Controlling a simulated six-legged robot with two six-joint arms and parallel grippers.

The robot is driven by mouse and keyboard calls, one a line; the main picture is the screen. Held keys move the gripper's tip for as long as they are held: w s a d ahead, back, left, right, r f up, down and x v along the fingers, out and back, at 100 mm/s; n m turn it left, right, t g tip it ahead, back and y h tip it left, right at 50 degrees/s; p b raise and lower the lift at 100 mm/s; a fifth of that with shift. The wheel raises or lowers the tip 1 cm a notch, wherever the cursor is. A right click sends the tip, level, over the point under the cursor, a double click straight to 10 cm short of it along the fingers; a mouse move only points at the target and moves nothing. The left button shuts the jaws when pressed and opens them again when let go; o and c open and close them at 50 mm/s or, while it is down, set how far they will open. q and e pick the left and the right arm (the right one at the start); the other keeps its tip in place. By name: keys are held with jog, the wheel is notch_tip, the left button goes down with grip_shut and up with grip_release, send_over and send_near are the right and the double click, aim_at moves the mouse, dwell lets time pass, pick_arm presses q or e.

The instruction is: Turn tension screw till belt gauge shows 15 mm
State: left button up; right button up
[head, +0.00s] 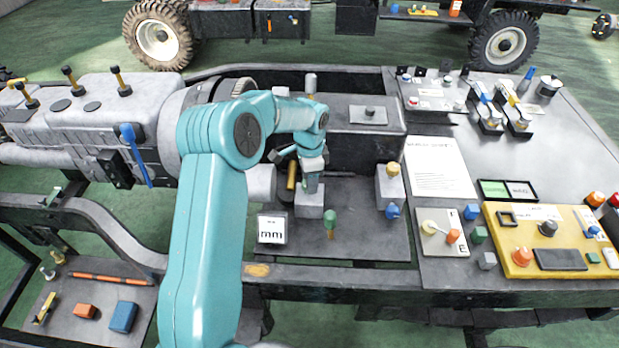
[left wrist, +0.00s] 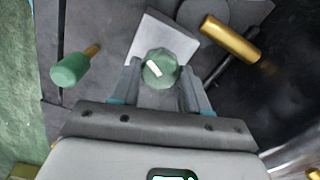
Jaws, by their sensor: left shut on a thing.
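My left gripper (head: 311,184) points down over a light grey block (head: 309,206) on the dark bench plate. In the left wrist view, its fingers (left wrist: 161,82) are shut on a round green knob (left wrist: 160,68) with a white mark, taken to be the tension screw. The knob sits in front of the grey block (left wrist: 180,40). In the head view the gripper hides the knob. A white card (head: 271,229) reading "mm" stands left of the block; I cannot read a number on it. My right gripper is not in view.
A green-handled tool (head: 330,222) stands just right of the block, close to the fingers. A brass cylinder (left wrist: 230,38) lies near the block's other side. A grey block with a yellow knob (head: 393,170) stands further right. A yellow control panel (head: 545,240) lies on the right table.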

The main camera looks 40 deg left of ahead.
pick_arm(q)
jog(key=shift+d, duration=0.1)
dwell(0.4)
jog(key=o, duration=1.1)
jog(key=shift+w+f, duration=0.1)
jog(key=shift+c, duration=0.2)
notch_tip(320, 180, up, 16)
jog(key=shift+r, duration=0.2)
jog(key=shift+f, duration=0.1)
